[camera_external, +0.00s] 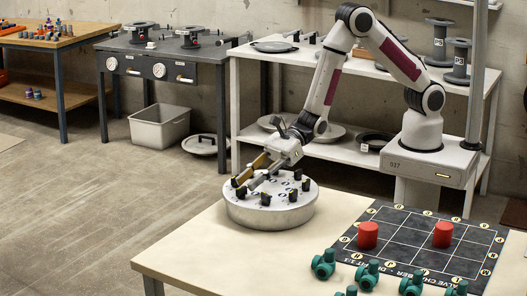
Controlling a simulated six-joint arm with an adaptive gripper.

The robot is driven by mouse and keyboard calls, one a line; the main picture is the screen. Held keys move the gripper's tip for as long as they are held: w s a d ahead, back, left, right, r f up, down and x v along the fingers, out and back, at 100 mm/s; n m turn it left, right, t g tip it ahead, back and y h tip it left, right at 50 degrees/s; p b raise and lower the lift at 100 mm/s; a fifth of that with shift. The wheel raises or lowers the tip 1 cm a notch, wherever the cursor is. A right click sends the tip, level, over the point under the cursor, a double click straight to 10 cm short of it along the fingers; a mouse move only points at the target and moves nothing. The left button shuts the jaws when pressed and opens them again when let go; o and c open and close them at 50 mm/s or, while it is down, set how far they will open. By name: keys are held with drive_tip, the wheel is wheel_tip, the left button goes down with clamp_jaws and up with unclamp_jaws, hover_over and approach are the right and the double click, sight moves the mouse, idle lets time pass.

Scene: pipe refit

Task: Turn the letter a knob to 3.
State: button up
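A round grey drum (262,216) stands on the light table, with several black knobs on its pale top. Small dark markings sit beside the knobs, but they are too small to read, so I cannot tell which knob is letter a or where it points. My gripper (248,178) reaches down from the upper right to the left part of the drum top. Its two fingers look spread apart, close to a black knob (241,193) at the left rim. I cannot tell whether they touch it. The gripper partly hides the knobs behind it.
A dark gridded mat (420,236) lies to the right with two red cylinders, one at left (367,235) and one at right (442,235). Several green valve pieces (367,274) stand along the front edge. The light tabletop (205,250) left of the drum is clear.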

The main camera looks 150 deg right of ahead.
drive_tip(key=shift+v, duration=4.1)
drive_tip(key=shift+r, duration=0.1)
